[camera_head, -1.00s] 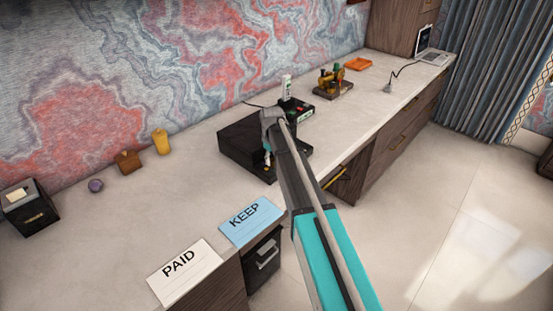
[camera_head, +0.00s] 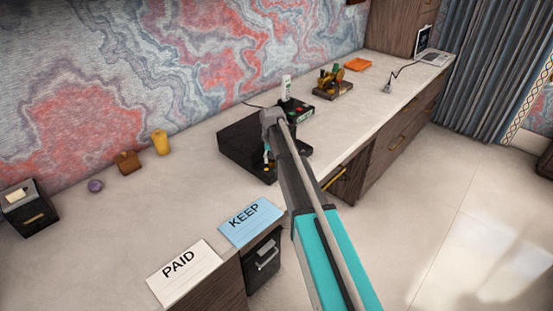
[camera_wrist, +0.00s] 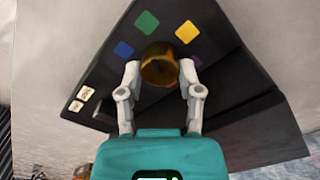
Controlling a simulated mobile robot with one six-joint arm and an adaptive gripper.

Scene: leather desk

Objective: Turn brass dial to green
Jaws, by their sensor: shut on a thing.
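The brass dial (camera_wrist: 160,66) sits on the face of a black box (camera_wrist: 243,72), which also shows in the head view (camera_head: 236,146). Coloured squares lie around the dial in the wrist view: a green square (camera_wrist: 147,22), a blue square (camera_wrist: 123,49), a yellow square (camera_wrist: 187,32) and a purple patch (camera_wrist: 197,62). My gripper (camera_wrist: 159,76) is shut on the dial, one finger on each side. Which colour the dial points to cannot be told. In the head view my arm hides the dial.
A blue KEEP card (camera_head: 251,222) and a white PAID card (camera_head: 184,273) lie at the desk's front edge. A yellow cylinder (camera_head: 161,142), a brown block (camera_head: 128,163) and a purple round thing (camera_head: 95,186) stand left of the box. A device with coloured buttons (camera_head: 296,110) stands behind it.

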